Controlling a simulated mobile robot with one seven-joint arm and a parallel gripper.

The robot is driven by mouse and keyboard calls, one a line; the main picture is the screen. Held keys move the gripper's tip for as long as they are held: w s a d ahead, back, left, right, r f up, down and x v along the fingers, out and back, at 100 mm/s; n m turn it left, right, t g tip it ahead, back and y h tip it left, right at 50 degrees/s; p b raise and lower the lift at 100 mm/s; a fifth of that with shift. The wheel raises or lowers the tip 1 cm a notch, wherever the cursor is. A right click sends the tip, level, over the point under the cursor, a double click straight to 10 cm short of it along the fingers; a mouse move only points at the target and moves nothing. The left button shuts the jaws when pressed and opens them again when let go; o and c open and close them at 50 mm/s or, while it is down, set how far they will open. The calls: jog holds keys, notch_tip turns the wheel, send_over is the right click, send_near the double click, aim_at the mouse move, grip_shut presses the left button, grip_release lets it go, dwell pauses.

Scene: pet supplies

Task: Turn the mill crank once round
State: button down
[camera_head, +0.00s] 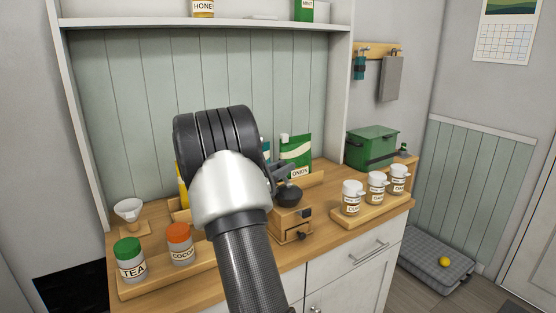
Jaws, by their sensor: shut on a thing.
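The mill (291,224) is a small wooden box with a dark, rounded top and a small drawer with a dark knob on its front. It stands upright on the wooden counter, near the middle of the view. My gripper (283,176) is just above the dark top, partly hidden behind my own arm. It is shut on the mill crank. The crank itself is mostly hidden by the gripper, so its exact angle cannot be told.
A tray with several labelled jars (376,186) stands right of the mill. A tea jar (131,262) and a cocoa jar (180,245) stand at front left. Pouches (297,153) stand behind the mill. A green box (371,148) sits at back right.

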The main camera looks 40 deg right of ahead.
jog(key=shift+s+d+r+m+g+p, duration=0.15)
jog(key=shift+d+m+g+p, duration=0.15)
jog(key=shift+m+g+p, duration=0.55)
jog(key=shift+s+d+r+m+g+p, duration=0.15)
jog(key=shift+d+m+g+p, duration=0.25)
jog(key=shift+g, duration=0.75)
jog(key=c, duration=1.6)
grip_release()
jog(key=shift+f, duration=0.1)
jog(key=shift+o, duration=0.4)
jog(key=shift+f, duration=0.1)
notch_tip(320, 180, up, 10)
jog(key=p, duration=0.1)
